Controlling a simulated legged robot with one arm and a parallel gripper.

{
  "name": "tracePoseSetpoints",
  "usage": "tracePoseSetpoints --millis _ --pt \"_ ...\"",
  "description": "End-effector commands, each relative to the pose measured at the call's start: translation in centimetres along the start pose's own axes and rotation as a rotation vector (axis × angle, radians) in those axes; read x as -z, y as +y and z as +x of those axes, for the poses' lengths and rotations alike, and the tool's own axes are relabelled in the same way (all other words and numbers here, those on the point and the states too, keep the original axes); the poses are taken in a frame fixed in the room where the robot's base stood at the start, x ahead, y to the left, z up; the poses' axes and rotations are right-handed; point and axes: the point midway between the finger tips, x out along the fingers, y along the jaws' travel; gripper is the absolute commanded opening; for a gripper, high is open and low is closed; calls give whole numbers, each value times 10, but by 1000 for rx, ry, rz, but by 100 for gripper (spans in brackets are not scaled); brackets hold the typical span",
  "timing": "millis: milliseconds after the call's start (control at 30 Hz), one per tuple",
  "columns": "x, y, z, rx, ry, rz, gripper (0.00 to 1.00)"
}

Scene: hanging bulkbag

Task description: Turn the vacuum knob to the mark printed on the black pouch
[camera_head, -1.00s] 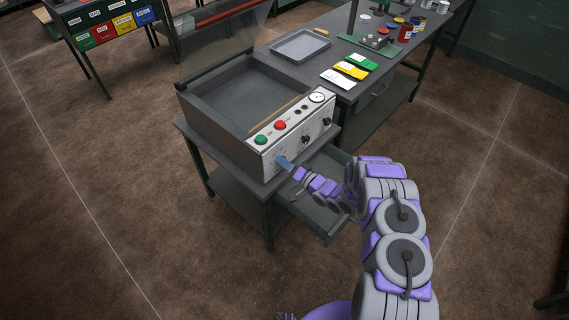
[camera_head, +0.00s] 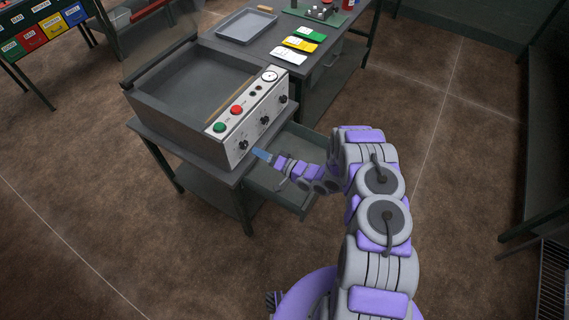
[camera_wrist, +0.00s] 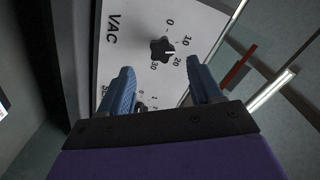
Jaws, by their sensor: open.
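The black vacuum knob (camera_wrist: 161,49) sits on the white panel beside the printed VAC and a scale from 0 to 30. Its pale pointer appears to face between 10 and 20. In the head view it appears to be the leftmost knob (camera_head: 243,145). My gripper (camera_head: 261,153) is open just in front of and right of it. In the wrist view, the blue fingers of my gripper (camera_wrist: 163,85) are spread below the knob, with nothing between them. The black pouch seems to be the nearest on the bench; only its white label (camera_head: 289,56) stands out, and its mark is unreadable.
The machine (camera_head: 170,115) has a green button (camera_head: 219,127), a red button (camera_head: 237,110) and two further knobs. An open drawer (camera_head: 290,195) juts out below my gripper. Yellow (camera_head: 303,43) and green (camera_head: 313,32) pouches lie by a tray (camera_head: 246,27).

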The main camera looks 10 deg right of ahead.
Motion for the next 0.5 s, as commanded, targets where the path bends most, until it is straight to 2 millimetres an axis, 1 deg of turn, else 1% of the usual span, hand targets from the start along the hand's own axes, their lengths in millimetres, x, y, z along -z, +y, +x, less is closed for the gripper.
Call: tracePoseSetpoints --millis 33,200,400,500 --pt "2 1 -13 -4 4 2 64" --pt "3 1 -50 -1 7 0 64" --pt "2 1 -85 0 5 1 64" --pt "1 2 -97 -1 4 0 64"
